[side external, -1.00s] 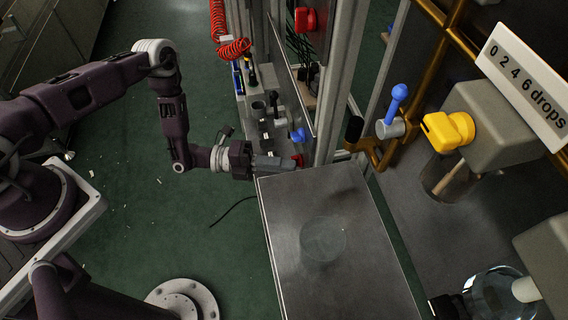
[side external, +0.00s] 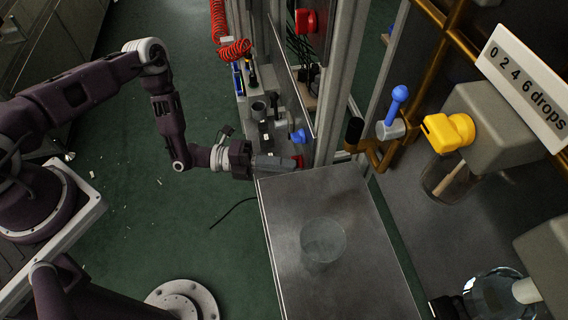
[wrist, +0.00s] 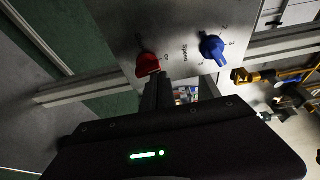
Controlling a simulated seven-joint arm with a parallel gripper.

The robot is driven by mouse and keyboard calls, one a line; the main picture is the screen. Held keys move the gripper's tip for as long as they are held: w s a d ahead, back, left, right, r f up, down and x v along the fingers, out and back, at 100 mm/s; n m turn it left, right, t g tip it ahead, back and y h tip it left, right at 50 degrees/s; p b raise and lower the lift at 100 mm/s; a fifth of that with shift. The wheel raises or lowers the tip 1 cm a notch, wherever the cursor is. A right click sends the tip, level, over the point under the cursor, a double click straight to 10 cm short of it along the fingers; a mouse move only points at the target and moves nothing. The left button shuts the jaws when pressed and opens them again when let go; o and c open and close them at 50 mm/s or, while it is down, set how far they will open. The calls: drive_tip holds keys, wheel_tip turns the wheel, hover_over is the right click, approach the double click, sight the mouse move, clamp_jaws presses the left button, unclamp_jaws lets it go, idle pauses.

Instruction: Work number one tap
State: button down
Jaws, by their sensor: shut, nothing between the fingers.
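My gripper (side external: 287,163) is shut and empty at the lower edge of an upright metal panel (side external: 303,95). In the wrist view its closed fingers (wrist: 158,80) point at a red knob (wrist: 148,63), with the tips right by it; I cannot tell if they touch. A blue-handled tap (side external: 396,105) stands upright on the brown pipework to the right, well away from my gripper. A yellow knob (side external: 449,131) sits on a grey block beside it. No number one mark is readable on either.
A blue Speed dial (wrist: 212,48) is on the panel near the red knob. A metal table (side external: 280,245) with a round clear disc (side external: 324,240) lies in front. A "0 2 4 6 drops" sign (side external: 528,85) is at upper right.

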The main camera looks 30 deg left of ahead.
drive_tip(key=shift+w+a, duration=0.6)
idle(0.5)
drive_tip(key=shift+w+a+f+n+t+h, duration=0.1)
drive_tip(key=shift+n+t+h, duration=0.05)
drive_tip(key=shift+n, duration=0.6)
drive_tip(key=shift+a+f+n+t+h, duration=0.1)
drive_tip(key=shift+n+t+h, duration=0.1)
drive_tip(key=shift+n, duration=0.5)
drive_tip(key=shift+w+a+f+n+t+h, duration=0.1)
drive_tip(key=shift+n+t+h, duration=0.05)
drive_tip(key=shift+n, duration=0.6)
drive_tip(key=shift+s, duration=0.1)
wheel_tip(320, 180, up, 5)
drive_tip(key=shift+f, duration=0.1)
drive_tip(key=s+a+f, duration=0.3)
drive_tip(key=s+a, duration=0.3)
drive_tip(key=shift+s+a+f, duration=0.2)
drive_tip(key=shift+s, duration=0.1)
